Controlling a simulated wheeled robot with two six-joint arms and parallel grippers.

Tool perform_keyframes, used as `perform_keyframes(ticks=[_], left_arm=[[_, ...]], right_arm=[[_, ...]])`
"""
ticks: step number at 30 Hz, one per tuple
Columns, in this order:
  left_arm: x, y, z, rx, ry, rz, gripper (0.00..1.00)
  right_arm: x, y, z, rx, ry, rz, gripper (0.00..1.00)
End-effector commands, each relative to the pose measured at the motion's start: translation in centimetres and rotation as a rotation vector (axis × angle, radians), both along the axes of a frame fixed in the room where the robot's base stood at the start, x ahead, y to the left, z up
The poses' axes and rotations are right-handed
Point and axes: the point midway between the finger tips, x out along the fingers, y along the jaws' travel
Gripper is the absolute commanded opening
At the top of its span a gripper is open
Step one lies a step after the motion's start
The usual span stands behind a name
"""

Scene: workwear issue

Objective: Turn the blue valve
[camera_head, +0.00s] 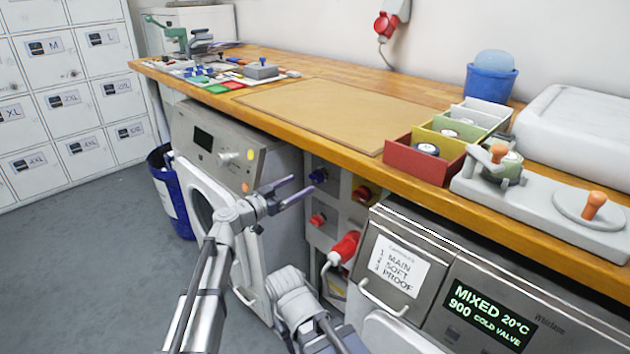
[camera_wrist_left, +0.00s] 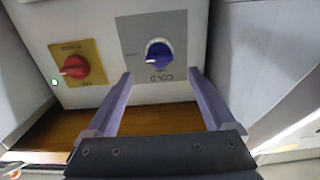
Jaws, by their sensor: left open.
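The blue valve (camera_head: 318,176) is a small knob on a grey panel under the worktop, between the two machines. In the left wrist view the blue valve (camera_wrist_left: 158,52) sits on a grey plate whose label reads COLD upside down. My left gripper (camera_head: 302,186) is open and empty, pointing at the panel just in front of the valve. In the left wrist view the knob shows between and beyond the spread fingertips (camera_wrist_left: 160,74), and I see no contact.
A red switch on a yellow plate (camera_wrist_left: 75,67) is beside the blue valve. A red valve (camera_head: 318,218) and a red plug (camera_head: 345,246) are below. The left washer's open door (camera_head: 222,215) stands near my left arm. The worktop edge (camera_head: 330,143) overhangs the panel.

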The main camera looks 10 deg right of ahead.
Motion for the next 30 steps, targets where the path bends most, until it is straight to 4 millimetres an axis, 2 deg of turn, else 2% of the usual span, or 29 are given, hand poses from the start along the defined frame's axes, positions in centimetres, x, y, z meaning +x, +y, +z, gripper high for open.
perform_keyframes(ticks=[5,18,26,30], left_arm=[[0.9,-1.3,0.0,0.0,0.001,-0.004,0.88],[4.1,-6.2,0.0,0.0,0.001,-0.003,0.88],[4.1,-6.4,0.0,0.0,0.001,-0.002,0.88],[4.1,-6.4,0.0,0.0,0.001,-0.002,0.74]], right_arm=[[0.0,0.0,0.0,0.0,0.0,0.0,0.5],[0.0,0.0,0.0,0.0,0.0,0.0,0.5],[0.0,0.0,0.0,0.0,0.0,0.0,0.5],[0.0,0.0,0.0,0.0,0.0,0.0,0.5]])
